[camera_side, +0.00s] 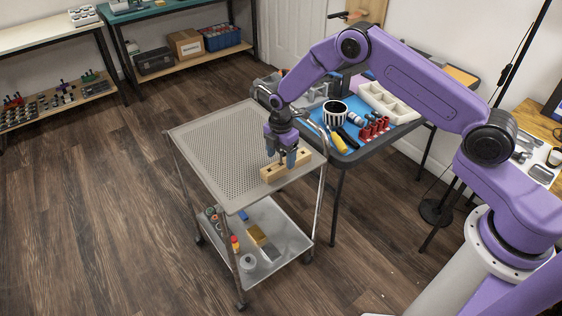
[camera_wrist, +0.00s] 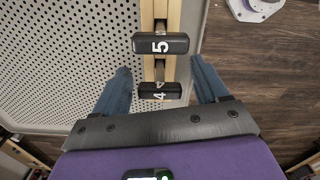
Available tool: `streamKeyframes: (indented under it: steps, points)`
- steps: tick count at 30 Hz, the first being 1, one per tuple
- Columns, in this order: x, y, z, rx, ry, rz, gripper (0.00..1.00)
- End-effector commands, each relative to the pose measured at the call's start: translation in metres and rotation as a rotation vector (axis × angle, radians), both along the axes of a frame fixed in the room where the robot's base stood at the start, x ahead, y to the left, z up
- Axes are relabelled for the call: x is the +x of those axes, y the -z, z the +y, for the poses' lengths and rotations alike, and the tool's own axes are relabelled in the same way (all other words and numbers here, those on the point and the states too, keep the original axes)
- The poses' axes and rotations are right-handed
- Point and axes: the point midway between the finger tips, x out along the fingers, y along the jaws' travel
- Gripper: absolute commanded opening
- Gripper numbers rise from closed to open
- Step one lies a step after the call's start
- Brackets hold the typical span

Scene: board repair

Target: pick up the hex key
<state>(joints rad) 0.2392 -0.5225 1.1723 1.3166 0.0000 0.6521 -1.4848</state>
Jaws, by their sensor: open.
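A wooden block (camera_side: 273,174) sits on the perforated top of the cart near its right edge. In the wrist view the block (camera_wrist: 147,20) holds black-handled hex keys, one marked 5 (camera_wrist: 142,43) and one marked 4 (camera_wrist: 148,91). My gripper (camera_side: 286,160) is right over the block, pointing down. In the wrist view its blue fingers (camera_wrist: 160,67) are spread on either side of the block, with the 4 handle in the gap between them and the 5 handle just beyond the tips. I cannot tell whether a finger touches anything. The keys are too small to read in the side view.
The cart's perforated top (camera_side: 220,145) is otherwise clear. A lower shelf (camera_side: 275,265) holds small items. A blue-matted bench (camera_side: 372,152) with a striped cup (camera_side: 335,113), red parts and a white tray (camera_side: 388,104) stands close to the right, behind my gripper.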

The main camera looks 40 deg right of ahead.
Motion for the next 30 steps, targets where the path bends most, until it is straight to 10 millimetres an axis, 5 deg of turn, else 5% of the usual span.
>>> streamKeyframes:
  steps: [5, 10, 23, 30]
  points:
    - [0.0, 0.0, 0.0, 0.0, 0.0, 0.0, 0.7]
    - [0.0, 0.0, 0.0, 0.0, 0.0, 0.0, 0.15]
    - [0.0, -0.005, 0.0, 0.0, 0.0, 0.0, 0.14]
    - [0.001, -0.031, 0.0, 0.001, 0.0, -0.003, 0.14]
